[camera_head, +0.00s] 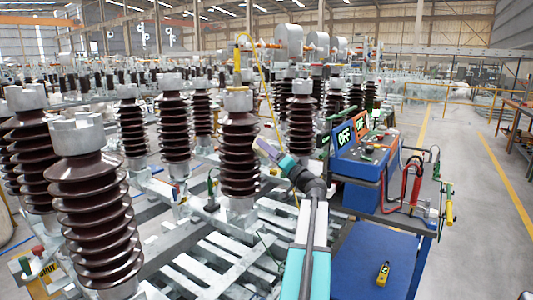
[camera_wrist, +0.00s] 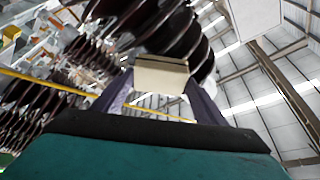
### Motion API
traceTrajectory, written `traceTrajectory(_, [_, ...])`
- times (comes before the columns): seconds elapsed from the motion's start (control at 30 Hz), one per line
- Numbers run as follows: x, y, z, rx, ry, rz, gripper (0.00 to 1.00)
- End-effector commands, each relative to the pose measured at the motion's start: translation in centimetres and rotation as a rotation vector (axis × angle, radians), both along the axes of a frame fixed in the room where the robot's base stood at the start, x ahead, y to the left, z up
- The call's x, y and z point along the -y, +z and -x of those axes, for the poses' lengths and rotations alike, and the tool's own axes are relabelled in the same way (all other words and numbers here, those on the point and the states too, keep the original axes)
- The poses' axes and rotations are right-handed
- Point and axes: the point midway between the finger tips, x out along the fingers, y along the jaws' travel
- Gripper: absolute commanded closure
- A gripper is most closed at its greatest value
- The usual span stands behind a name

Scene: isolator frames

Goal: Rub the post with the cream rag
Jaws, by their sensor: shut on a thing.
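My gripper (camera_head: 266,150) is shut on the cream rag (camera_wrist: 161,74), which shows as a flat cream block between the two purple fingers in the wrist view. In the head view the rag is too small to make out clearly. A dark brown ribbed post (camera_head: 239,158) with a grey metal cap stands upright just left of my gripper. Its dark ribs (camera_wrist: 172,32) also show right behind the rag in the wrist view. I cannot tell whether the rag touches the ribs.
Several similar ribbed posts (camera_head: 95,215) stand around on grey metal frames. A blue cart (camera_head: 375,262) with a control box (camera_head: 362,155), two "OFF" displays and red hoses is close on the right. The aisle (camera_head: 480,220) at far right is clear.

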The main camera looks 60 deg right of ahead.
Motion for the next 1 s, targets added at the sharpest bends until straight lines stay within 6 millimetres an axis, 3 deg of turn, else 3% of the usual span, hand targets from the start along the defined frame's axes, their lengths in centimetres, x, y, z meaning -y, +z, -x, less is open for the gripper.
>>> traceTrajectory(0.7, [0.0, -0.1, 4.9, 0.000, -0.002, 0.001, 0.52])
traceTrajectory(1.0, [0.1, 0.0, 5.4, 0.000, -0.003, 0.000, 0.52])
